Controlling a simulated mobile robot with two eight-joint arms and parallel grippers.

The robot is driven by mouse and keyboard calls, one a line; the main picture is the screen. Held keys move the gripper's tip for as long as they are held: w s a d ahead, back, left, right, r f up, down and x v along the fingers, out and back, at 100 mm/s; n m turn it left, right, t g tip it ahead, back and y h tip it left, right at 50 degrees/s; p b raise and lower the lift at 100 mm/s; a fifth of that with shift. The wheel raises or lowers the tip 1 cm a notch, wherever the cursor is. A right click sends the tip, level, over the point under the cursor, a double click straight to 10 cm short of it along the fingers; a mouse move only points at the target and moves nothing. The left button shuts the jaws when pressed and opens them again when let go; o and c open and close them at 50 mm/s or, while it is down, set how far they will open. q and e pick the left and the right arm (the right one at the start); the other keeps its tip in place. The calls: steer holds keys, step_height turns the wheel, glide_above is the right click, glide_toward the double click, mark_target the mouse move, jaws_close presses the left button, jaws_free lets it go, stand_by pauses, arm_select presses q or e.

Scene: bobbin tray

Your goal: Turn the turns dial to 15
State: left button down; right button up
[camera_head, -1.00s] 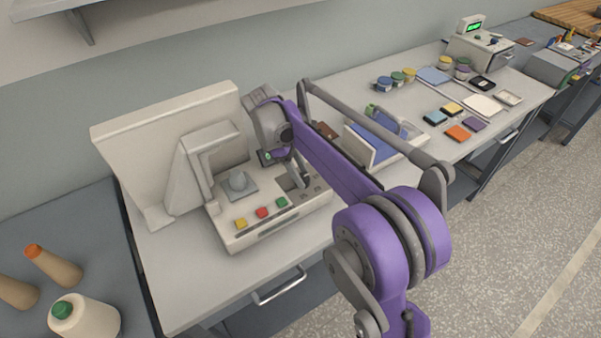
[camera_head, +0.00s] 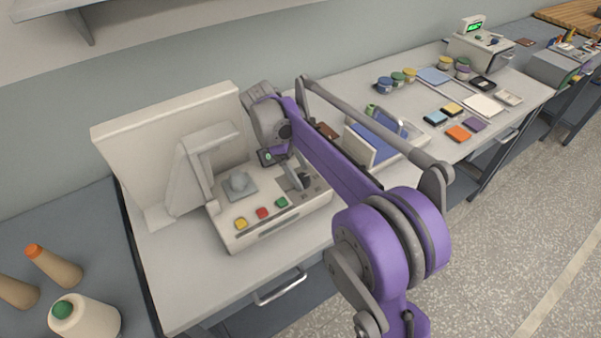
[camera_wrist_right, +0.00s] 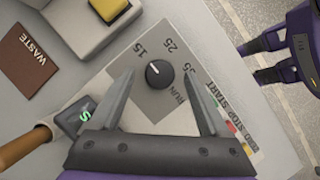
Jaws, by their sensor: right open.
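The turns dial (camera_wrist_right: 157,73) is a round black knob on a grey square plate, with numbers including 15 and 25 printed around it. A small pale mark shows on the knob toward its upper left, roughly on the side of the 15; its exact setting is too small to tell. My right gripper (camera_wrist_right: 158,76) is open, with one finger on each side of the knob and visible gaps between. In the head view the right gripper (camera_head: 294,175) is over the right part of the pale machine (camera_head: 238,237).
A green-lit display (camera_wrist_right: 85,114) sits beside the dial plate. A brown WASTE label (camera_wrist_right: 27,54) and a yellow block (camera_wrist_right: 108,8) lie nearby. Yellow, red (camera_head: 262,213) and green buttons are on the machine's front. A blue-and-white holder (camera_head: 372,148) stands to the right.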

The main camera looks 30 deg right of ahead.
steer(key=v, duration=1)
steer(key=shift+p, duration=0.45)
steer(key=s+a+f+m+t+y, duration=0.1)
steer(key=s+a+f+m+t, duration=0.1)
steer(key=s+f, duration=0.3)
steer(key=s+a+f+m+t+y, duration=0.1)
steer(key=s+a+f+m+t, duration=0.1)
steer(key=s, duration=0.9)
steer(key=s+a+f+m+t+y, duration=0.1)
steer(key=s+a+f+m+t, duration=0.1)
steer(key=s+f+m+t, duration=0.2)
steer(key=s+f+m, duration=0.2)
steer(key=s+f, duration=0.2)
steer(key=shift+a, duration=0.25)
steer(key=shift+s+f, duration=0.1)
steer(key=shift+s, duration=0.05)
